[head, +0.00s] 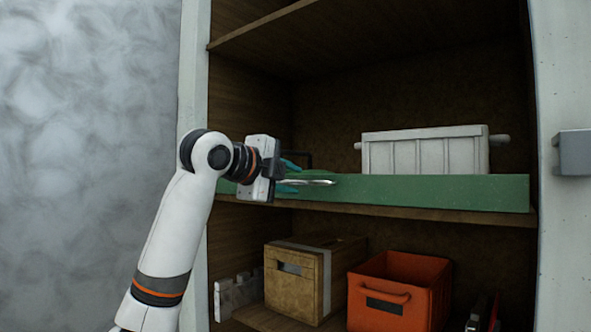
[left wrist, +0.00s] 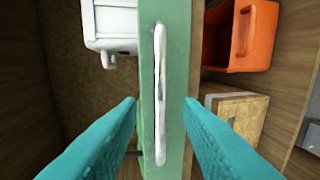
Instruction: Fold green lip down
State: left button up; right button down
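The green lip (head: 430,193) stands upright along the front edge of the middle shelf. In the left wrist view the lip (left wrist: 178,60) runs from top to bottom through the middle of the picture. A long pale metal handle (head: 308,183) is on it near its left end; it also shows in the left wrist view (left wrist: 162,30). My left gripper (head: 295,177) is at the left part of the lip. Its teal fingers are apart, one on each side of the lip in the left wrist view (left wrist: 161,101). Contact with the lip cannot be told. My right gripper is not in view.
A white ribbed case (head: 425,152) stands on the shelf behind the lip. A cardboard box (head: 292,285) and an orange bin (head: 415,297) sit on the shelf below. Cabinet side posts (head: 556,80) bound the opening; a grey block (head: 573,153) juts from the right post.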

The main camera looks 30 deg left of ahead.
aim_at(303, 187)
pick_arm(q)
jog(key=shift+p+x, duration=0.3)
jog(key=shift+x, duration=0.6)
jog(key=shift+w, duration=0.3)
